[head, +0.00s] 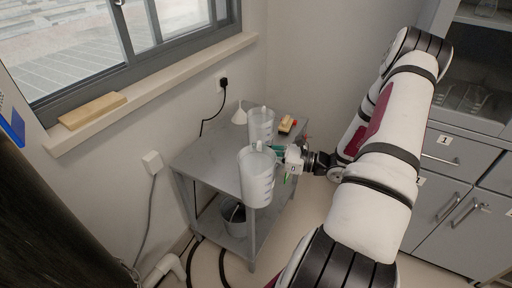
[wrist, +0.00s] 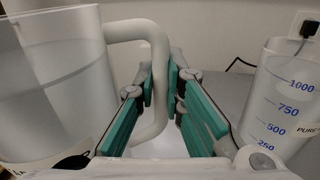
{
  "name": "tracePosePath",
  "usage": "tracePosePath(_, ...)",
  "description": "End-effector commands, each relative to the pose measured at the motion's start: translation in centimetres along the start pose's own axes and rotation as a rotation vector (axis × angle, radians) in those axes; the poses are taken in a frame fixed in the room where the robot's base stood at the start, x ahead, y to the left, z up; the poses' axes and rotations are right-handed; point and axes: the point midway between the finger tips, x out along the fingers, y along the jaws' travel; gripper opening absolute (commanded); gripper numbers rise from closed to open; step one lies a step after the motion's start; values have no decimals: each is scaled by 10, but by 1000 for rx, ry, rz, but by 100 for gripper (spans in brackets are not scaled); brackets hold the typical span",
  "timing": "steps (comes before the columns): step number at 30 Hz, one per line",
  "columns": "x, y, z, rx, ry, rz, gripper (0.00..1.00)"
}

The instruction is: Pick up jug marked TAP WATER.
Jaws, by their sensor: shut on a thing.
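A translucent white jug (head: 257,180) with measuring marks is in front of the grey table's near corner in the head view. It looks upright. My gripper (head: 281,153) is to its right and shut on its handle (wrist: 150,50). In the wrist view, the jug's body (wrist: 55,85) fills the left side, and the teal finger pads (wrist: 160,82) sit on both sides of the handle. Its label is mostly cut off and cannot be read. Its base appears to overlap the table's edge, and I cannot tell for sure if it is clear of the top.
A second jug (head: 262,123), its label starting "PURE" in the wrist view (wrist: 285,100), stands farther back on the grey table (head: 205,155). A white funnel (head: 240,116) and a yellow-brown block (head: 287,125) are near it. A bucket (head: 234,217) sits on the lower shelf. Grey cabinets (head: 440,195) stand right.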

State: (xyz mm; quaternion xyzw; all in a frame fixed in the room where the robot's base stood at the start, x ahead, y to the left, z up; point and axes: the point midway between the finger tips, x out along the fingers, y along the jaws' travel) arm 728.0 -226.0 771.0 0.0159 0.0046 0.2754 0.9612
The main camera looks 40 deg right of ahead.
Motion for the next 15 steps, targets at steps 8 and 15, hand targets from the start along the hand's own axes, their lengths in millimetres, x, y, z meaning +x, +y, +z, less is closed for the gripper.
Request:
tracePosePath(8, -11, 12, 3, 2, -4, 2, 0)
tracePosePath(15, -17, 17, 4, 0, -4, 0, 0)
